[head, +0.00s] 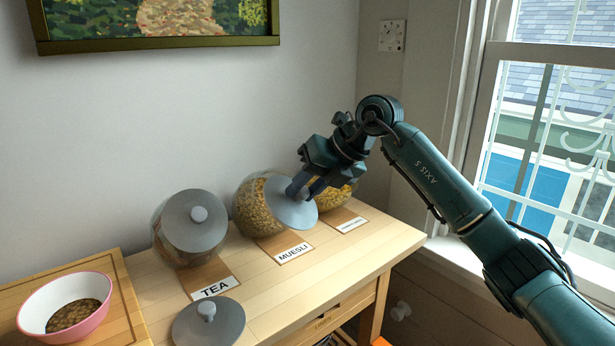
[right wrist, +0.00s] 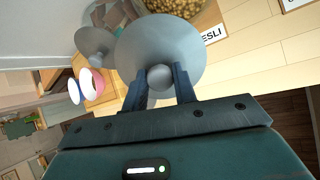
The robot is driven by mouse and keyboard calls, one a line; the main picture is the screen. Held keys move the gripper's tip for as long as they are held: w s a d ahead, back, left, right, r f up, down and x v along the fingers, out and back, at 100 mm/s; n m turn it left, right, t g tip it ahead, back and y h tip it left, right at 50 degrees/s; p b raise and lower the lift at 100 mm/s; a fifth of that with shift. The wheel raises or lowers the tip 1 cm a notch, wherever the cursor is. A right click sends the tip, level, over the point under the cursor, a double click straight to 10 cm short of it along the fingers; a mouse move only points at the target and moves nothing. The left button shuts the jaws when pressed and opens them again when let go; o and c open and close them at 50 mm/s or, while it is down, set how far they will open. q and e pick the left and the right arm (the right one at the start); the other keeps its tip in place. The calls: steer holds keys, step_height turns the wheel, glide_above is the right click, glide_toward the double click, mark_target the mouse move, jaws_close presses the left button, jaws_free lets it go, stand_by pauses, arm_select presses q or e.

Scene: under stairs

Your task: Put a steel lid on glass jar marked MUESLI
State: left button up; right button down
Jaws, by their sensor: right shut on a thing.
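My right gripper (head: 304,188) is shut on the knob of a steel lid (head: 291,207). It holds the lid tilted in front of the glass jar marked MUESLI (head: 252,208), which is full of oat-coloured flakes. The lid hides part of this jar's right side and its opening. In the right wrist view the held lid (right wrist: 160,52) fills the middle, with its knob between the fingers (right wrist: 160,85). The MUESLI label (head: 284,247) lies in front of the jar. My left gripper is not in view.
The TEA jar (head: 168,247) has a steel lid (head: 195,220) on its tilted front. Another steel lid (head: 208,322) lies at the table's front edge. A third jar (head: 336,196) stands right of MUESLI, partly hidden. A pink bowl (head: 96,318) sits on a board at left.

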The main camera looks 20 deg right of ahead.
mark_target(290, 183)
steer(key=m+t, duration=0.1)
steer(key=w+r+m+t+h, duration=0.1)
steer(key=m, duration=0.1)
steer(key=w+d+r+m+t+h, duration=0.1)
steer(key=shift+w+m+b, duration=0.2)
steer(key=shift+m+b, duration=0.2)
steer(key=shift+w+d+r+m+t+h, duration=0.1)
steer(key=shift+w+r+m+t+h, duration=0.1)
steer(key=shift+w+m+t+h, duration=0.15)
steer(key=shift+b+x, duration=0.35)
steer(key=shift+x, duration=2.55)
steer(key=shift+x, duration=0.95)
steer(key=c, duration=0.6)
jaws_free()
steer(key=shift+o, duration=0.2)
steer(key=shift+d, duration=0.1)
steer(key=shift+v, duration=3.05)
